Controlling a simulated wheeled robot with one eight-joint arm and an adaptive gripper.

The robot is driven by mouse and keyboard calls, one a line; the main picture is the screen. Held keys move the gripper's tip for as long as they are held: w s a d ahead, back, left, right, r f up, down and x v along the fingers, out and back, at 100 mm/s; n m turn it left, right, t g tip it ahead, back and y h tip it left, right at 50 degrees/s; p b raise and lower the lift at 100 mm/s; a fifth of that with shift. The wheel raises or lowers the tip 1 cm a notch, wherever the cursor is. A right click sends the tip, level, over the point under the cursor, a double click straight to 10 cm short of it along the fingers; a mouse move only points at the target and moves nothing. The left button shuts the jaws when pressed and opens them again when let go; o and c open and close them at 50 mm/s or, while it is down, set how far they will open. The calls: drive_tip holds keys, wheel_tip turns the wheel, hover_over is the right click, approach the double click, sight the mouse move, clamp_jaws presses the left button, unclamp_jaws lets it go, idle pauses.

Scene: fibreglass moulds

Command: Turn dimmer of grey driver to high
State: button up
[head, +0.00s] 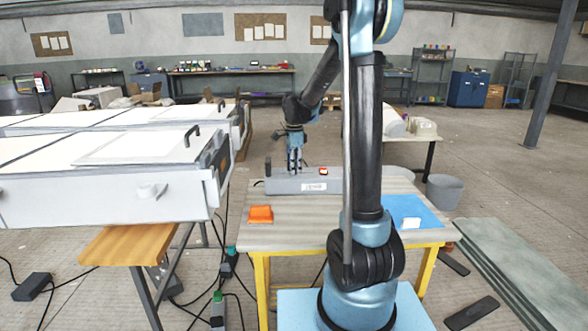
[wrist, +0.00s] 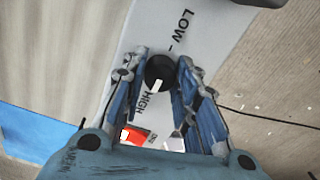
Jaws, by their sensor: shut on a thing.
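The grey driver (head: 303,187) is a long grey box lying on the wooden-topped table. In the wrist view its pale top face (wrist: 222,35) carries the printed words LOW and HIGH. Between them sits a black round dimmer knob (wrist: 160,68) with a white mark on its lower side, toward HIGH. My gripper (wrist: 161,62) is shut on the knob, with one blue finger on each side. A red rocker switch (wrist: 127,135) is on the same face, lower left. In the head view my gripper (head: 295,168) is above the driver's left half; the knob is hidden there.
A blue mat (head: 432,217) with a white item (head: 411,223) lies at the right. White mould benches (head: 100,200) stand to the left. A grey bin (head: 444,191) is behind the table's right side.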

idle(0.3)
drive_tip(key=o, duration=1.1)
drive_tip(key=shift+r, duration=0.1)
wheel_tip(320, 180, up, 12)
drive_tip(key=shift+f, duration=0.15)
drive_tip(key=shift+d, duration=0.1)
